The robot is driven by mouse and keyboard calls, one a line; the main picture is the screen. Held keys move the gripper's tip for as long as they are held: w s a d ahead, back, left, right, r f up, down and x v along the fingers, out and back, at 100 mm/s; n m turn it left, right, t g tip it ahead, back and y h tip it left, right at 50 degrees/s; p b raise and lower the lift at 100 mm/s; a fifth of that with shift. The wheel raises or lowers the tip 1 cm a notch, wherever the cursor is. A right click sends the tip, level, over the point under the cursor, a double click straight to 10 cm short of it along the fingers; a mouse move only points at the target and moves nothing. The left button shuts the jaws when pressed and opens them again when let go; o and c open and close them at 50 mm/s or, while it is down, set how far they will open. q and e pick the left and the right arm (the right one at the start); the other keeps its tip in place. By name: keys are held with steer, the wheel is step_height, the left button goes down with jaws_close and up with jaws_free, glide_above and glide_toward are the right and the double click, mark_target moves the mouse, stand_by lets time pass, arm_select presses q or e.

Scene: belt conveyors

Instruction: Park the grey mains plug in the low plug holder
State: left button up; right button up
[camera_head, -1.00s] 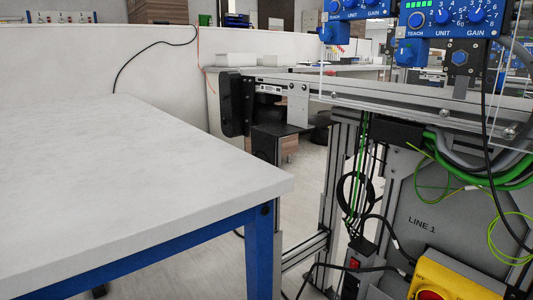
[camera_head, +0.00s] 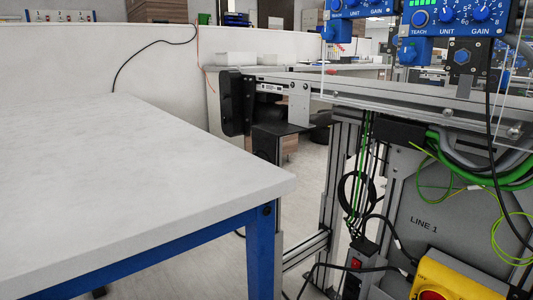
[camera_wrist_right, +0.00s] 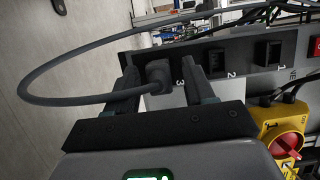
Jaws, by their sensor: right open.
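In the right wrist view my right gripper (camera_wrist_right: 160,72) is open, with one finger on each side of the grey mains plug (camera_wrist_right: 158,77). The plug is at the place marked 3 on a dark panel with numbered places, which looks like the plug holder (camera_wrist_right: 244,60). The plug's front is hidden, so I cannot tell how deep it sits. Its thick grey cable (camera_wrist_right: 45,101) loops out to the left. Black squarish places marked 2 and 1 are to the right of it. Neither gripper shows in the head view.
A yellow box with a red knob (camera_wrist_right: 284,146) is right of the gripper; the yellow box also shows in the head view (camera_head: 455,272). Loose cables hang by the LINE 1 panel (camera_head: 430,195). A white table (camera_head: 130,180) with blue legs fills the left.

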jaws_close()
steer(key=shift+s+a, duration=0.1)
steer(key=shift+a, duration=0.05)
steer(key=s+a, duration=0.1)
steer(key=a, duration=0.1)
steer(key=s+a+p, duration=0.1)
steer(key=s, duration=0.1)
steer(key=shift+a, duration=0.35)
stand_by(0.6)
steer(key=shift+s+d+p, duration=0.1)
steer(key=shift+s+p, duration=0.1)
steer(key=shift+p, duration=0.1)
stand_by(0.4)
